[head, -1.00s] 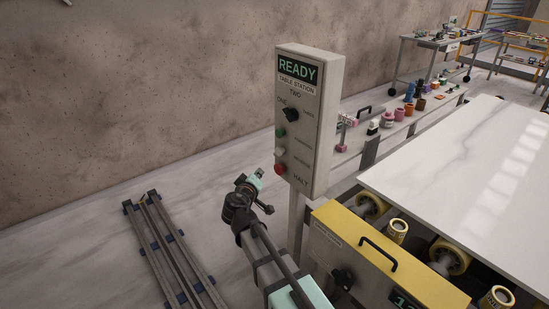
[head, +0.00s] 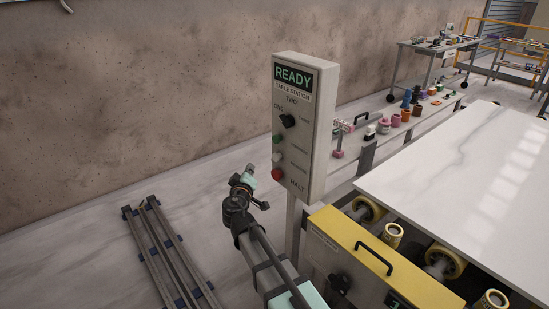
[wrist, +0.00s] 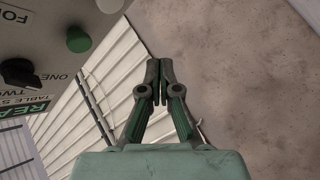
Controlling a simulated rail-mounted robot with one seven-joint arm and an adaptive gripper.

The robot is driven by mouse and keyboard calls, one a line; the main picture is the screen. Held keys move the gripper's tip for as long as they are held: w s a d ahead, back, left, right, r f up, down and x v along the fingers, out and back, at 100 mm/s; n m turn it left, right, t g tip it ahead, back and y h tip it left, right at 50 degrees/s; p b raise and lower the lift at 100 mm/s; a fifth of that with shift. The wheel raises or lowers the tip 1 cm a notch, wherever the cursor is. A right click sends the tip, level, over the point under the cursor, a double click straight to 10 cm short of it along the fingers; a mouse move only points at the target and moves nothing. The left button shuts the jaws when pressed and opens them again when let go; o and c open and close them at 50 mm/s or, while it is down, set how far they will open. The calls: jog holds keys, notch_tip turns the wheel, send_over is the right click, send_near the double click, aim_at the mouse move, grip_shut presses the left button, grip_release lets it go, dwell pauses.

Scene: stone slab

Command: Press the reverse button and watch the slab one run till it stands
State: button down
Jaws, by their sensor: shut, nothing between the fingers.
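The control box (head: 300,125) stands on a post, its lit display reading READY. Down its face are a black selector knob (head: 288,121), a green button (head: 277,139), a white button (head: 277,157) and a red button (head: 277,174) by HALT. The small labels by the green and white buttons are hard to read. My gripper (wrist: 160,75) is shut and empty, apart from the box. In the wrist view the green button (wrist: 78,39) and white button (wrist: 110,5) lie left of and above the fingertips. The pale slab (head: 460,180) lies flat on rollers at the right.
A yellow-topped housing (head: 350,240) with a black handle stands right of the post. Metal rails (head: 170,250) lie on the floor at the left. Bottles and small items stand on a ledge (head: 390,140) behind the box. A wall (head: 130,90) closes the back.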

aim_at(277, 157)
jog(key=w+d, duration=0.4)
jog(key=d, duration=0.1)
jog(key=shift+w+d+p, duration=0.3)
jog(key=shift+d, duration=0.1)
jog(key=shift+w, duration=0.1)
dwell(1.2)
jog(key=shift+w+d+b, duration=0.2)
jog(key=shift+d+b, duration=0.15)
jog(key=shift+b, duration=0.1)
jog(key=shift+w+d+b, duration=0.3)
jog(key=shift+w+d, duration=0.05)
jog(key=shift+d, duration=0.05)
dwell(1.0)
jog(key=shift+s+a, duration=0.1)
jog(key=shift+s+a+b, duration=0.55)
jog(key=shift+a, duration=0.1)
dwell(0.4)
